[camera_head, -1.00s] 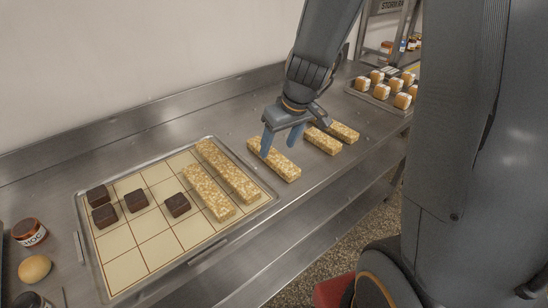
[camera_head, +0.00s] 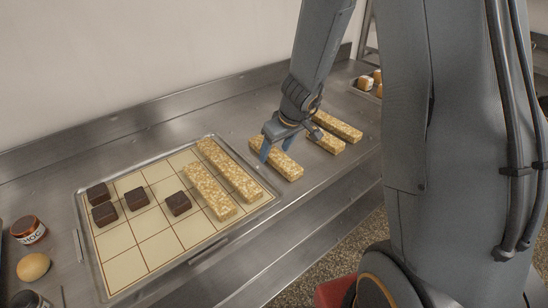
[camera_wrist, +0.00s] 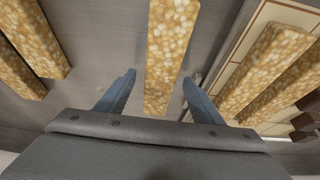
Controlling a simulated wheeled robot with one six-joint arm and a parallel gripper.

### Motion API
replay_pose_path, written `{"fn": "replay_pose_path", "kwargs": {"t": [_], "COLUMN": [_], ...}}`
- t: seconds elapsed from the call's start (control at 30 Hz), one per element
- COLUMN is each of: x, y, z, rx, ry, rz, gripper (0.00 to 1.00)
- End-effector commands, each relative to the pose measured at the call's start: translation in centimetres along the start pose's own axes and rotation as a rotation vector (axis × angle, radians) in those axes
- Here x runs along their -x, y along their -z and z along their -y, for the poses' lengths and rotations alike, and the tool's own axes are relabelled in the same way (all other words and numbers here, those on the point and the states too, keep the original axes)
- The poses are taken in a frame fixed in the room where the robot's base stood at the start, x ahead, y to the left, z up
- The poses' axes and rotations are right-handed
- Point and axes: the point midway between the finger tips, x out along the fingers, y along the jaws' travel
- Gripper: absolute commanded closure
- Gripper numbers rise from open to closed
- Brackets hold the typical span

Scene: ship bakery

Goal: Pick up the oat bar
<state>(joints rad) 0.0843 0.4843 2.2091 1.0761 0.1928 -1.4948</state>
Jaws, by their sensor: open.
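Several golden oat bars are in view. One oat bar (camera_head: 284,165) lies on the steel counter just right of the tray, and my gripper (camera_head: 276,153) is over it. In the wrist view the same bar (camera_wrist: 168,50) runs lengthwise between the two blue fingers of my gripper (camera_wrist: 158,95), which are open with a gap on both sides. The fingers do not visibly touch the bar. Two more bars, a middle one (camera_head: 325,140) and a far one (camera_head: 338,125), lie further right on the counter, partly behind my arm.
A gridded tray (camera_head: 122,262) to the left holds two oat bars (camera_head: 229,170) and several dark brown squares (camera_head: 178,203). A labelled jar (camera_head: 28,230) and a round tan item (camera_head: 33,267) stand at the far left. A wall (camera_head: 120,50) rises behind the counter.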

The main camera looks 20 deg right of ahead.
Motion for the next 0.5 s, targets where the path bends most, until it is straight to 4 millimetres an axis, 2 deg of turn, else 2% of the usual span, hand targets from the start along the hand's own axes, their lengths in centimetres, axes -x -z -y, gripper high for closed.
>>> {"fn": "replay_pose_path", "kwargs": {"t": [0.23,0.27,0.5], "x": [-0.14,-0.14,-0.13], "y": [0.02,0.02,0.00], "z": [-0.02,-0.01,-0.01], "rx": [-0.001,-0.001,-0.001], "ry": [-0.001,-0.001,0.000], "rz": [-0.001,-0.001,0.000], "gripper": [0.39,0.42,0.83]}}
